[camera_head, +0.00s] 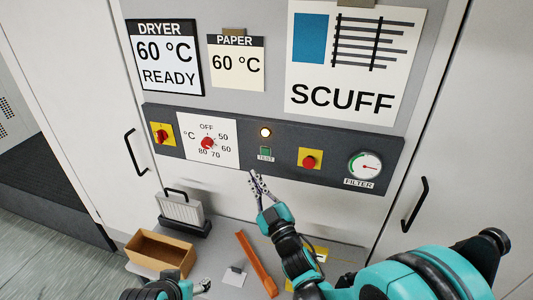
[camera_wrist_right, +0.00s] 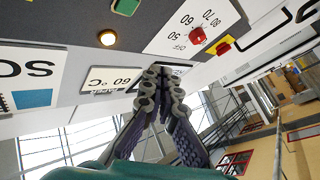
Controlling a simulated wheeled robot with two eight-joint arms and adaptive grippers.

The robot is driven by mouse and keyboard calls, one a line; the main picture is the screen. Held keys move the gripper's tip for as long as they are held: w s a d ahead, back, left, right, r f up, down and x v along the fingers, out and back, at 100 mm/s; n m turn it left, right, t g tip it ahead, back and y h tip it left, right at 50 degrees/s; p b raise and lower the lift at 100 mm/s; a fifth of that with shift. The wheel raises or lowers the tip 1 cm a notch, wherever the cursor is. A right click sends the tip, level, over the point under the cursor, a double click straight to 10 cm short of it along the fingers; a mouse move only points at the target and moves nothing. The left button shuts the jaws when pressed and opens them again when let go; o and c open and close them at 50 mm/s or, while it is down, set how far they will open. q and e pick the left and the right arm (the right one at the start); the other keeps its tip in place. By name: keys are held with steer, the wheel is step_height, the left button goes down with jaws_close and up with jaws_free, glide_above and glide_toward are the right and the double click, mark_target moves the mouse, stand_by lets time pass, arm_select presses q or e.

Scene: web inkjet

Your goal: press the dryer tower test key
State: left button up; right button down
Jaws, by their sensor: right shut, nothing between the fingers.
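The green test key (camera_head: 265,152), labelled TEST, sits on the dark control panel below a lit amber lamp (camera_head: 265,132). In the right wrist view the green key (camera_wrist_right: 125,6) is cut by the top edge. My right gripper (camera_head: 256,176) is shut and empty, its tips a little below and left of the key in the head view. I see a gap between tips and key in the picture; depth to the panel is hard to tell. My left gripper (camera_head: 202,287) is low at the bottom edge, partly out of frame.
A temperature dial (camera_head: 208,143) is left of the key; a red knob on yellow (camera_head: 309,160) and a filter gauge (camera_head: 365,166) are right. Below are an open brown box (camera_head: 160,252), a grey handled block (camera_head: 181,210) and an orange bar (camera_head: 256,264) on a ledge.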

glide_toward(261, 150)
steer(key=w+a+r, duration=0.2)
steer(key=a, duration=0.2)
steer(key=shift+w+d, duration=0.15)
steer(key=shift+w, duration=0.4)
steer(key=shift+w+d, duration=0.2)
steer(key=shift+w, duration=0.35)
stand_by(0.5)
steer(key=shift+w+d, duration=0.15)
steer(key=shift+w, duration=0.2)
steer(key=shift+w+d, duration=0.15)
steer(key=shift+w, duration=0.3)
stand_by(0.5)
steer(key=shift+s, duration=0.1)
steer(key=shift+s+a, duration=0.3)
steer(key=shift+s, duration=0.45)
